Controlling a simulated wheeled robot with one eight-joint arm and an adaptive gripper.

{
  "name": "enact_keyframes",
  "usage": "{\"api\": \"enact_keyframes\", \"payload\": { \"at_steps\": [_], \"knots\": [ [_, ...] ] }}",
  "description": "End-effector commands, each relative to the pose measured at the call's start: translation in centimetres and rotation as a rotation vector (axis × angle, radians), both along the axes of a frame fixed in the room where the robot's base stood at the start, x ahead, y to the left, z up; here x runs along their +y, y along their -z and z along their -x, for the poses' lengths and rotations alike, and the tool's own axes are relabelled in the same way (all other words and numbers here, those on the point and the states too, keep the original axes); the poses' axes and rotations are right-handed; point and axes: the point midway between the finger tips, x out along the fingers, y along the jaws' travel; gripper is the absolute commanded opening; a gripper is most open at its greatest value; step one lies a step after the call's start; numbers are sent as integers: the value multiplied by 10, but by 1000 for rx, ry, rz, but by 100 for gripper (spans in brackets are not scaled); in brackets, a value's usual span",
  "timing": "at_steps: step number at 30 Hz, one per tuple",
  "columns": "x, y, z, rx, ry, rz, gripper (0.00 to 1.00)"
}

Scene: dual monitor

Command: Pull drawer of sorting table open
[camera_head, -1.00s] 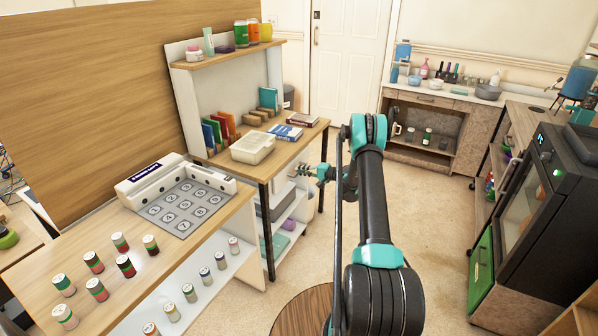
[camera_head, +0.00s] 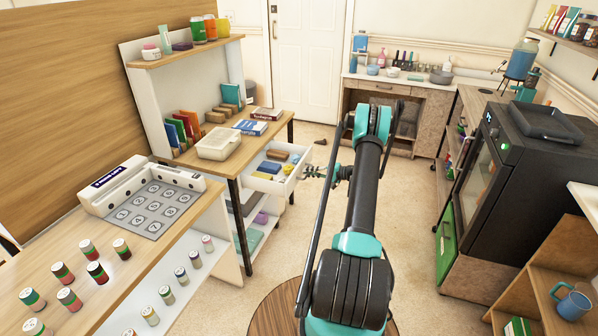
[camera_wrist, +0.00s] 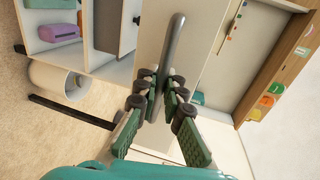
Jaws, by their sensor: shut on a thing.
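The sorting table (camera_head: 262,120) stands left of centre in the head view. Its white drawer (camera_head: 291,180) is pulled out to the right, with blue, yellow and brown items showing inside. My gripper (camera_head: 318,172) is at the drawer's front face. In the wrist view, the grey bar handle (camera_wrist: 172,48) crosses the white drawer front (camera_wrist: 155,30). The exact finger contact is partly hidden by the finger pads.
A white box (camera_head: 219,144) and books (camera_head: 252,127) lie on the tabletop. Open shelves (camera_head: 262,218) are below the drawer. A dark oven-like machine (camera_head: 520,150) stands at the right. The floor (camera_head: 410,215) between is clear.

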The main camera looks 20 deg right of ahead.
Motion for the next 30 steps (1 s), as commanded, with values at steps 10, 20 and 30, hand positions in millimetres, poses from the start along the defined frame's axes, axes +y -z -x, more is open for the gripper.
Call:
{"api": "enact_keyframes", "payload": {
  "at_steps": [10, 20, 30],
  "knots": [
    [-11, 0, 8, 0, 0, 0, 0],
    [-11, 0, 8, 0, 1, 0, 18],
    [-11, 0, 8, 0, 0, 0, 30]
  ]
}}
